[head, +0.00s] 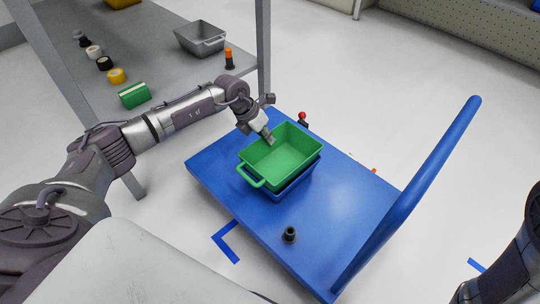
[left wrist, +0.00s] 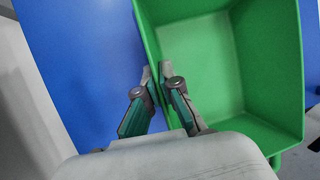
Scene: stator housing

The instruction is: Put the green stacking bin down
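The green stacking bin (head: 279,158) is upright and empty, over a blue bin (head: 296,184) on the blue platform cart (head: 230,150). The blue bin shows only as a rim and wall below the green one; I cannot tell whether the green bin rests on it or hangs just above. My left gripper (head: 269,137) is at the green bin's far-left wall. In the left wrist view, the fingers (left wrist: 158,75) pinch the wall of the green bin (left wrist: 215,60), one inside and one outside. Part of my right arm shows at the lower right; its gripper is out of view.
A small black part (head: 290,234) stands on the cart's near end. The cart's blue handle (head: 430,165) rises at the right. A red-topped item (head: 303,119) is behind the bins. A grey shelf (head: 150,50) at the left holds a grey bin (head: 201,39) and several small parts.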

